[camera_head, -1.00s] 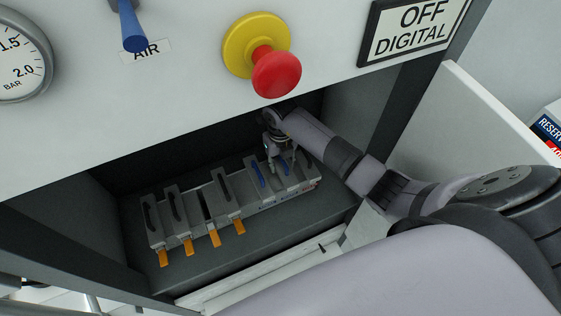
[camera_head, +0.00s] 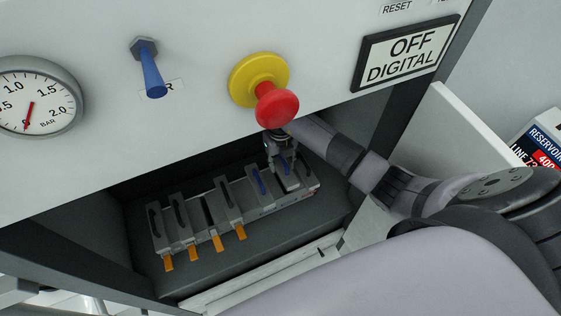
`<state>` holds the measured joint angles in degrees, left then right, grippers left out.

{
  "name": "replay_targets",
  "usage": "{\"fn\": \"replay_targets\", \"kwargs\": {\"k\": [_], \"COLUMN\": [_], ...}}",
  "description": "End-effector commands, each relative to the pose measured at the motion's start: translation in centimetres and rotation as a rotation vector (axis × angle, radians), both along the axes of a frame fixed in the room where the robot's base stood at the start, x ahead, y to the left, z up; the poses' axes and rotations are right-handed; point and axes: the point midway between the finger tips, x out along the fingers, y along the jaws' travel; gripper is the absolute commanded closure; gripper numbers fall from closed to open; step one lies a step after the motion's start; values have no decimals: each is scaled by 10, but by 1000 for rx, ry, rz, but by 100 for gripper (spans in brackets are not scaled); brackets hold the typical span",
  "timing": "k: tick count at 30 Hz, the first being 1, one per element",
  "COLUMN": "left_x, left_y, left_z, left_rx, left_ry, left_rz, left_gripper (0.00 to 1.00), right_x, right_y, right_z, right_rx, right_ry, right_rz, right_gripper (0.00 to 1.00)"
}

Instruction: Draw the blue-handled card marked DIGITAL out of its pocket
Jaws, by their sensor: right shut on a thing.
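A row of grey cards stands in a rack (camera_head: 282,203) inside the dark recess. Two cards toward the right end have blue handles. The left blue-handled card (camera_head: 260,190) stands free of my gripper. My right gripper (camera_head: 281,163) reaches in from the right and is shut on the handle of the right blue-handled card (camera_head: 289,180). The fingers cover most of that handle. The card markings are too small to read, so I cannot tell which card is marked DIGITAL. My left gripper is not in view.
Above the recess are a red button (camera_head: 277,105), a blue lever (camera_head: 152,75), a gauge (camera_head: 38,98) and an OFF DIGITAL sign (camera_head: 408,57).

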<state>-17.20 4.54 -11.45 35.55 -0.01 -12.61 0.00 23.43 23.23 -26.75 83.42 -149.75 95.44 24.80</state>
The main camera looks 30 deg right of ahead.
Motion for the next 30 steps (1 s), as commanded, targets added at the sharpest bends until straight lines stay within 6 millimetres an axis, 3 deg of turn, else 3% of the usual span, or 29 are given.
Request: {"fn": "replay_targets", "kwargs": {"k": [5, 21, 30], "left_x": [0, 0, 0], "left_y": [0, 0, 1], "left_z": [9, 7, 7], "left_rx": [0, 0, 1], "left_ry": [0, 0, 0], "left_rz": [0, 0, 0], "left_gripper": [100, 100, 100], "right_x": [0, 1, 1], "right_y": [0, -1, -2], "right_z": [12, 36, 40], "right_rx": [0, -1, -2], "right_ry": [-2, -3, -2], "right_rz": [-1, -1, -2], "right_gripper": [100, 100, 100]}}
